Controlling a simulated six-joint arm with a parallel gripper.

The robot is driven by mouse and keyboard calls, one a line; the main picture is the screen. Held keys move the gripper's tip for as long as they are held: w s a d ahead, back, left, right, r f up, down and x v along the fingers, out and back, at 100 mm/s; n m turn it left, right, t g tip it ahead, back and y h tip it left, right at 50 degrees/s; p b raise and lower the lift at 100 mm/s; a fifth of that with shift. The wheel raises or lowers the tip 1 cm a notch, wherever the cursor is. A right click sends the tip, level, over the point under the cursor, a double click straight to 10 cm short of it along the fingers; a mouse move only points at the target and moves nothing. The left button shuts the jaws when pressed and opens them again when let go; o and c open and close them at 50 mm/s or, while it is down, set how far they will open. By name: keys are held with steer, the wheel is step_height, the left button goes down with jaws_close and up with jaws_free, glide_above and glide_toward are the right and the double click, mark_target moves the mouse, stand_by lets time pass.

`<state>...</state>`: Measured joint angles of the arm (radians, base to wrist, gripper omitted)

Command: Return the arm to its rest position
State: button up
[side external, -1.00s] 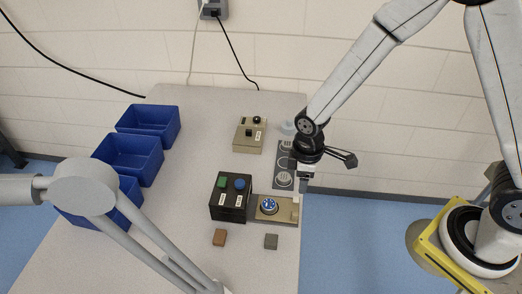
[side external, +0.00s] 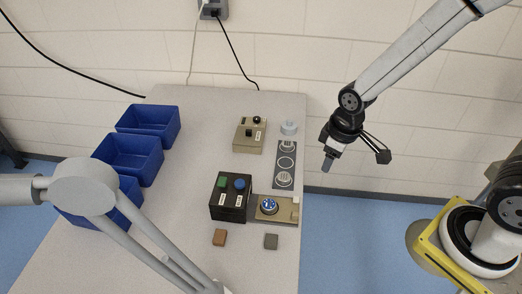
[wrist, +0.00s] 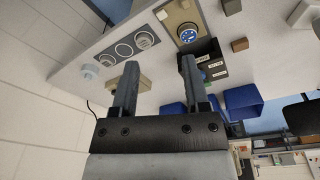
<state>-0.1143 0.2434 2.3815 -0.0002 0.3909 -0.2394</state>
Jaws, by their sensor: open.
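My gripper (side external: 328,163) hangs in the air to the right of the table (side external: 190,215), off the table's right edge and clear of everything on it. In the wrist view its two fingers (wrist: 159,75) stand apart with nothing between them. My arm reaches up and to the right from the gripper. The table and its items show beyond the fingers in the wrist view.
A black box with green and blue buttons (side external: 230,203), a tan fixture with a blue-topped disc (side external: 288,216), a dark plate with round places (side external: 286,153), and a tan switch box (side external: 242,143) stand near the right edge. Blue bins (side external: 150,125) line the left.

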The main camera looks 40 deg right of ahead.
steer(key=s+d+r+m+t, duration=0.1)
steer(key=s+d+r+m, duration=0.2)
steer(key=m, duration=0.1)
steer(key=shift+s+d, duration=0.35)
steer(key=shift+s, duration=0.05)
steer(key=shift+r, duration=0.1)
stand_by(0.8)
